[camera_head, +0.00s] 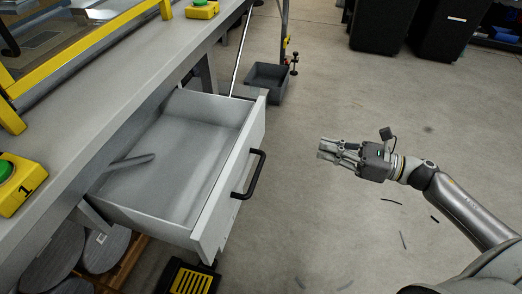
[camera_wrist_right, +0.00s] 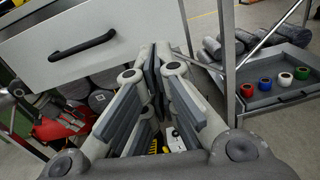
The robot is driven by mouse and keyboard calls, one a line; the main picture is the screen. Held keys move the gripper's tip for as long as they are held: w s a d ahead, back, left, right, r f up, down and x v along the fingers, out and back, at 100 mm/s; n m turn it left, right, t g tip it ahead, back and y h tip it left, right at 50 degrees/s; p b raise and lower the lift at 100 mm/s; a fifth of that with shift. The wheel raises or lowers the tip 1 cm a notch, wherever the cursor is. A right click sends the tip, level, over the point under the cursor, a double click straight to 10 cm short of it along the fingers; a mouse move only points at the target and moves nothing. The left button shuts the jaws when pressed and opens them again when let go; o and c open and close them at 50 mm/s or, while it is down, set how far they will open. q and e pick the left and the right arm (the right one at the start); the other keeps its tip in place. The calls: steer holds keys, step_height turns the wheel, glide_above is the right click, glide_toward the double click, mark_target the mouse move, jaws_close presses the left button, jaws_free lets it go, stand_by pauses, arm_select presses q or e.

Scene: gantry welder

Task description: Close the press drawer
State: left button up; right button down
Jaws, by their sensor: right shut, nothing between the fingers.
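The press drawer (camera_head: 185,150) is a light grey drawer pulled out from under the grey workbench in the head view. A grey bar-like piece shows inside it. Its front panel carries a black handle (camera_head: 250,174). My right gripper (camera_head: 322,148) is to the right of the drawer front, apart from it, with its fingers pointing left towards it. In the right wrist view the gripper fingers (camera_wrist_right: 157,55) are together and empty. The drawer front (camera_wrist_right: 110,28) and its black handle (camera_wrist_right: 83,45) show at the upper left there.
The workbench (camera_head: 115,75) carries yellow boxes with green buttons (camera_head: 18,185). A dark bin (camera_head: 268,82) stands on the floor beyond the drawer. Dark cabinets (camera_head: 385,22) stand at the back. Rolls (camera_head: 100,250) lie below the bench. Open floor lies around my right arm.

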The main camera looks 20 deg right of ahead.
steer(key=a+n, duration=0.2)
glide_toward(258, 137)
steer(key=shift+g+y, duration=0.3)
steer(key=shift+g, duration=0.1)
steer(key=x, duration=0.5)
steer(key=shift+w+a+r, duration=0.1)
steer(key=shift+w, duration=0.3)
steer(key=shift+x, duration=0.8)
arm_select(q)
steer(key=shift+w+f, duration=0.2)
steer(key=shift+w, duration=0.1)
arm_select(e)
steer(key=shift+a, duration=0.1)
